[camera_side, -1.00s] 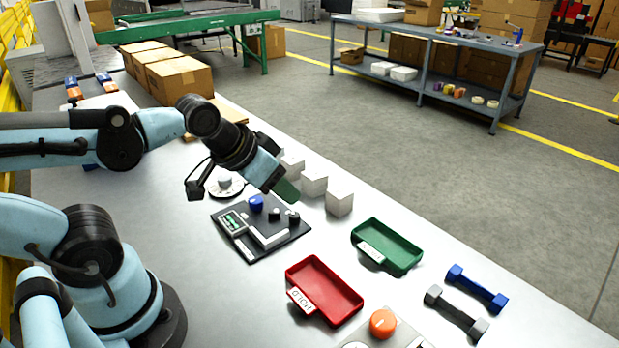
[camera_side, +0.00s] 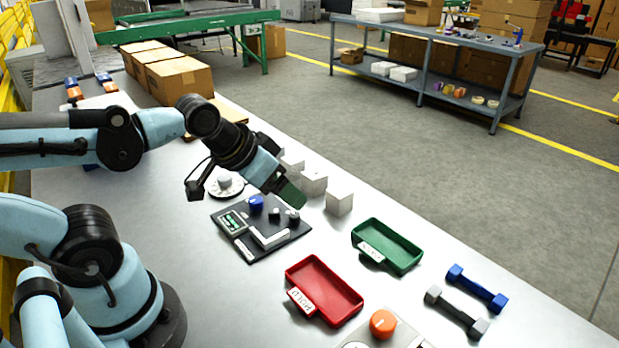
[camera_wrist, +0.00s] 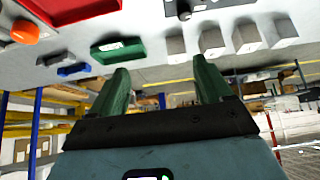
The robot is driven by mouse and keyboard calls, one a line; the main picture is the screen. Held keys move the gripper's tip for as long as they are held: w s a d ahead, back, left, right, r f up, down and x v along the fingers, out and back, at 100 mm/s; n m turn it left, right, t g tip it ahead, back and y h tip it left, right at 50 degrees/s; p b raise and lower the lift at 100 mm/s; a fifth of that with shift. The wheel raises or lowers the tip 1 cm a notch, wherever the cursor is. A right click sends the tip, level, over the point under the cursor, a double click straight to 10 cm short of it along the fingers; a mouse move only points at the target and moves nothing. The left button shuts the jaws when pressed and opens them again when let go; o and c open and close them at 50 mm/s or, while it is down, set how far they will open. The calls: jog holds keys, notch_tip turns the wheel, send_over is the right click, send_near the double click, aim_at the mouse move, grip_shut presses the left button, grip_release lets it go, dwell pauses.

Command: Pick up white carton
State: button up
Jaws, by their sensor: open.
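Several white cartons stand in a row along the table's far edge; in the side view the nearest one (camera_side: 339,203) is fully clear, and another (camera_side: 314,183) is partly behind my gripper. My gripper (camera_side: 290,196) is tilted down to the right, just in front of the row and above the table. In the wrist view the row is seen upside down, with one carton (camera_wrist: 175,45) between the fingers' directions and others to the right. My gripper's two green fingers (camera_wrist: 161,72) are apart with nothing between them.
A dark panel (camera_side: 236,246) with knobs lies below my gripper. A green tray (camera_side: 405,260) and a red tray (camera_side: 340,308) stand to the right, then an orange button (camera_side: 383,323), and blue (camera_side: 476,288) and grey (camera_side: 457,313) dumbbell-shaped parts. Brown boxes (camera_side: 180,78) stand behind.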

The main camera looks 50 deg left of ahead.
jog(key=w+a+r+g, duration=0.1)
jog(key=w+r+g, duration=0.3)
jog(key=w, duration=0.5)
jog(key=g, duration=0.3)
send_over(340, 191)
notch_tip(340, 191, down, 3)
jog(key=f, duration=0.6)
jog(key=shift+s+d+f, duration=0.15)
jog(key=shift+d, duration=0.1)
jog(key=f, duration=0.4)
jog(key=shift+w+a, duration=0.2)
jog(key=shift+a, duration=0.05)
jog(key=shift+f, duration=0.65)
jog(key=shift+c, duration=0.3)
